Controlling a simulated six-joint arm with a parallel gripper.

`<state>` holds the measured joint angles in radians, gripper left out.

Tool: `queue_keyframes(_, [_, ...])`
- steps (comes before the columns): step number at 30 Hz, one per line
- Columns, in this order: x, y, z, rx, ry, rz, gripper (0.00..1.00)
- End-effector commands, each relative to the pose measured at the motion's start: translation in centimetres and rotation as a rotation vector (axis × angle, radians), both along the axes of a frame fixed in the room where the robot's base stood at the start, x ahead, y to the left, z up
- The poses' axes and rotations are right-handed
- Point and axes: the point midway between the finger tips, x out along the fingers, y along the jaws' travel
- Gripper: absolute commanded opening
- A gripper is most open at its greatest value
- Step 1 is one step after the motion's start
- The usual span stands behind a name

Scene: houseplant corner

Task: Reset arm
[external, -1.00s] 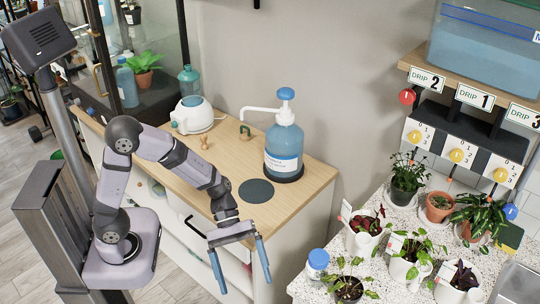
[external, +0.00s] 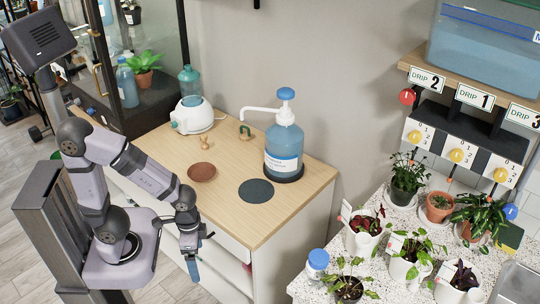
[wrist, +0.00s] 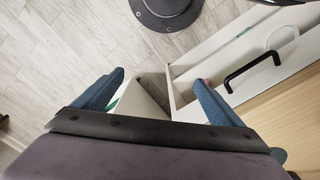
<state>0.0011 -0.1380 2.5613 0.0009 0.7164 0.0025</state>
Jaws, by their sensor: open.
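My gripper (external: 194,262) hangs low in front of the wooden-topped cabinet (external: 240,217) in the external view, with its fingers pointing down. In the wrist view my gripper (wrist: 158,92) has its two blue fingers spread wide apart with nothing between them. Below them show the floor (wrist: 75,40), a white drawer front (wrist: 205,65) with a black handle (wrist: 252,72), and a part of my round base.
On the cabinet stand a blue pump bottle (external: 284,145), a dark round pad (external: 257,191), a brown disc (external: 201,172) and a white appliance (external: 192,115). Several potted plants stand on the speckled counter (external: 398,292) at the right.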

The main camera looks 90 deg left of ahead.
Motion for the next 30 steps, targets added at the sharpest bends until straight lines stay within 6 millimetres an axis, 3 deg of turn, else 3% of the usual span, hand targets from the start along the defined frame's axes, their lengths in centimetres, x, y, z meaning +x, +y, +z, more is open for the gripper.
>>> queue_keyframes(5, [0.0,0.0,0.2,-0.001,0.001,0.003,0.91])
queue_keyframes(11, [0.0,0.0,2.5,-0.001,0.001,0.004,0.91])
queue_keyframes(24, [0.0,0.0,12.8,-0.002,0.001,0.008,0.91])
queue_keyframes(30, [0.0,0.0,15.4,-0.002,0.002,0.008,0.91])
